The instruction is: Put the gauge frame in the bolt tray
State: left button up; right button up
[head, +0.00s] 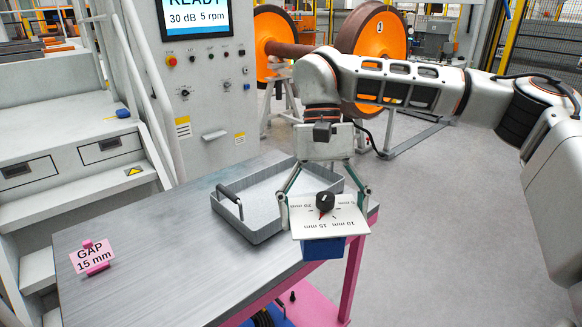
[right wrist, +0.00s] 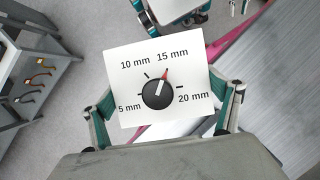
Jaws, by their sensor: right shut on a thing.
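The gauge frame (head: 324,219) has a white dial plate with a black knob, a red pointer and a blue part below. In the right wrist view its plate (right wrist: 188,62) reads 5 to 20 mm, with the pointer near 15 mm. My right gripper (head: 323,205) is shut on the gauge frame, holding it above the table's right edge, in front of the tray. The grey bolt tray (head: 262,238) sits on the table, with a dark handle on its left wall; no contents show. Teal and white parts, apparently my left gripper (right wrist: 212,12), show at the top of the right wrist view, cut off.
The grey table (head: 150,285) has pink legs. A pink sign (head: 92,257) reading "GAP 15 mm" stands at its left. A control cabinet (head: 205,90) rises behind the table. An orange wheelset (head: 375,45) stands farther back. Open floor lies to the right.

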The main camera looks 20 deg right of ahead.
aim_at(289, 194)
jog(key=l, duration=0.4)
jog(key=i+l+u, duration=0.1)
jog(key=l, duration=0.3)
jog(key=i+l+u, duration=0.15)
jog(key=i+l, duration=0.3)
jog(key=k+l, duration=0.05)
jog(key=l, duration=0.05)
